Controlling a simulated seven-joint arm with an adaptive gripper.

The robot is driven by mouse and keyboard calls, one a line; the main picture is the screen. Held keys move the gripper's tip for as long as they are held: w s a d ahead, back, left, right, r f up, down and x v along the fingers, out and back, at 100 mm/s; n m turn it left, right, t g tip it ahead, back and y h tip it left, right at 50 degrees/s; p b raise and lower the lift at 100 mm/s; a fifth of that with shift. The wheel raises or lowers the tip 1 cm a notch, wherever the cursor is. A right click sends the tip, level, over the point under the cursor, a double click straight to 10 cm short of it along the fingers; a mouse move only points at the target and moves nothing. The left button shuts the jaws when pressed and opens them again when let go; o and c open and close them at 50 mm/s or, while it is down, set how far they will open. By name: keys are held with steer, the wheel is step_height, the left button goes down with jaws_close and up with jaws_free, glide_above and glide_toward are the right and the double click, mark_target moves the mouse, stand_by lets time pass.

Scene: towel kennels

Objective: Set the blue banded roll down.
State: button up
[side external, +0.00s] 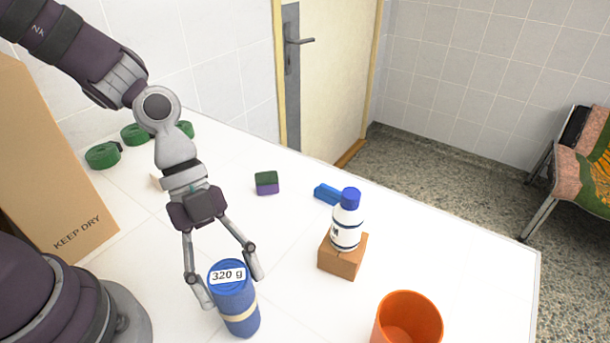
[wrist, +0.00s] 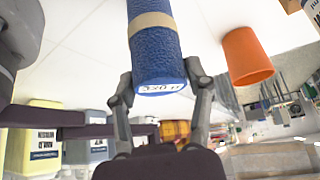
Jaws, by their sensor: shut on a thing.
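The blue banded roll (side external: 237,304) stands upright in the side external view, with a tan band low on its side and a white "320 g" label on its top. My gripper (side external: 232,286) points down, with one finger on each side of the roll's upper part, shut on it. In the wrist view the roll (wrist: 157,45) fills the space between the fingertips of my gripper (wrist: 160,80), and its far end runs out of the frame. I cannot tell whether its bottom touches the white table (side external: 300,300).
An orange cup (side external: 408,318) stands at the front right. A white bottle (side external: 346,225) with a blue cap stands on a brown block (side external: 342,256). A blue block (side external: 327,194) and a green-and-purple block (side external: 266,183) lie farther back. A cardboard box (side external: 50,165) stands left.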

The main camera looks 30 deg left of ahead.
steer(key=o, duration=1.2)
steer(key=shift+f, duration=0.1)
steer(key=shift+o, duration=0.2)
steer(key=w+a+r+n+t+y, duration=0.1)
steer(key=a+r+n, duration=0.25)
steer(key=r, duration=0.25)
steer(key=w+a+r+n+t+y, duration=0.1)
steer(key=a+r+n+t, duration=0.15)
steer(key=r+n, duration=0.2)
steer(key=s+a+r+n+t+y, duration=0.1)
steer(key=a+n+t+y, duration=0.3)
steer(key=n, duration=1)
steer(key=a, duration=0.3)
steer(key=shift+a+r, duration=0.15)
steer(key=shift+r, duration=0.05)
steer(key=shift+s, duration=0.1)
